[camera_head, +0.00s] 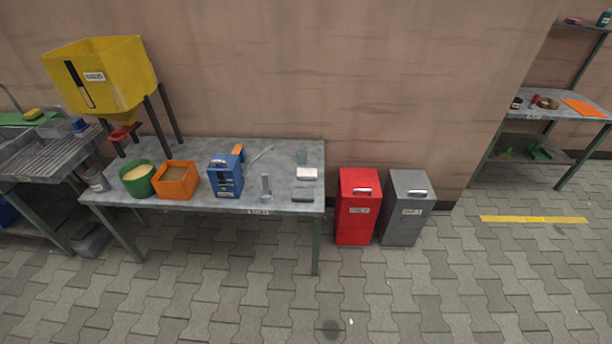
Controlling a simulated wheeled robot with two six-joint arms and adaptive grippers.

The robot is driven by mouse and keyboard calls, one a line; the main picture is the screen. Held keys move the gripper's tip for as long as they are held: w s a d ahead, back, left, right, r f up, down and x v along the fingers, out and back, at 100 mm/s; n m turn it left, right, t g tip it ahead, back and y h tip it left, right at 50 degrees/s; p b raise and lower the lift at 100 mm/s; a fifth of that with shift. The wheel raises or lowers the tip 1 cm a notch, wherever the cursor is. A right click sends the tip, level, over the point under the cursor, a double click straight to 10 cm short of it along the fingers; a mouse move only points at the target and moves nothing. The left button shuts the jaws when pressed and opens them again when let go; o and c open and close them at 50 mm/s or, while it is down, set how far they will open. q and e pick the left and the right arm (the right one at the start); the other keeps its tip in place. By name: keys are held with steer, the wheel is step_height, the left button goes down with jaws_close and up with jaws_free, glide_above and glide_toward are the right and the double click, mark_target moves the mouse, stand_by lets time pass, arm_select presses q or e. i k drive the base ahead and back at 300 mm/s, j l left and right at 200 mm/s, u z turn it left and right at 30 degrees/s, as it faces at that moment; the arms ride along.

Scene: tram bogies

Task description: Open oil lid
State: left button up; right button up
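I cannot make out an oil lid for certain in the head view. A red bin (358,207) with a label and a metal handle on its lid stands on the floor right of the table. A grey bin (407,208) of the same shape stands beside it. Both lids look shut. A grey metal table (270,203) stands against the wall with a blue box-like device (225,177) on it. Neither of my grippers shows in this view.
A green bucket (138,180) and an orange box (176,181) sit on the table below a yellow hopper (102,76). A sink unit is at the left, and a shelf table (560,106) at the right. The paved floor in front is clear.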

mark_target(358, 182)
steer(key=i+l+u, duration=0.15)
steer(key=i+l, duration=0.3)
steer(key=i+l+u, duration=0.15)
steer(key=i+l, duration=0.25)
steer(key=i+l+u, duration=0.15)
steer(key=i+l, duration=0.25)
steer(key=l, duration=0.2)
